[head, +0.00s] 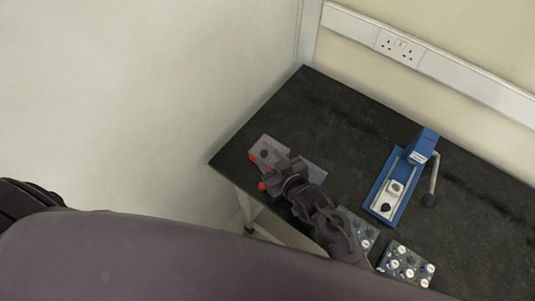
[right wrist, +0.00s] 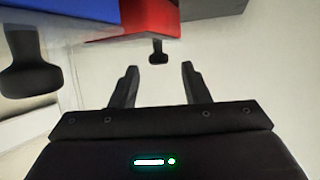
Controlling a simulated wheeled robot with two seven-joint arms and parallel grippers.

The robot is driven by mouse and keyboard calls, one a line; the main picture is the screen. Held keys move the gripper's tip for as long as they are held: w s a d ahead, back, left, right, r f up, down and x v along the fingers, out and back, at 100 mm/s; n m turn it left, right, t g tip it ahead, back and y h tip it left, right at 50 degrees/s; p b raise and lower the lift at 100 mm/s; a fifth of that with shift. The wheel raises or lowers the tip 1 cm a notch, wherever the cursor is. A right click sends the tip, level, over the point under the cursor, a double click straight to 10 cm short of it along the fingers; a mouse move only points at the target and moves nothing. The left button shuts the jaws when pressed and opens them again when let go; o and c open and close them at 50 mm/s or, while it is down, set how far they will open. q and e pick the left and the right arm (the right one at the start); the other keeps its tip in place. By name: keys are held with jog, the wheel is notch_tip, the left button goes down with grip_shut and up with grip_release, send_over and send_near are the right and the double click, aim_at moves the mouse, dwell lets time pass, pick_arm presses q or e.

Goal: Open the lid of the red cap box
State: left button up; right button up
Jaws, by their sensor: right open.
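The red cap box (head: 256,157) sits at the table's left end, partly hidden behind my right gripper (head: 278,177). In the right wrist view the box (right wrist: 150,16) shows as a red block at the top, with a small dark knob (right wrist: 157,53) sticking out of it. My right gripper (right wrist: 160,75) is open and empty. The knob shows between its two fingers but beyond their tips, apart from them. I cannot make out the lid's edge or tell whether it is raised. My left gripper is not in view.
A blue block (right wrist: 60,14) with a dark knob (right wrist: 28,75) is beside the red box, and a grey block (right wrist: 212,8) on its other side. A blue lever press (head: 405,180) stands right on the black table (head: 350,120). Trays of small parts (head: 405,265) lie near the front.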

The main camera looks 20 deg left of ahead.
aim_at(269, 149)
jog(key=shift+x, duration=1.1)
grip_shut()
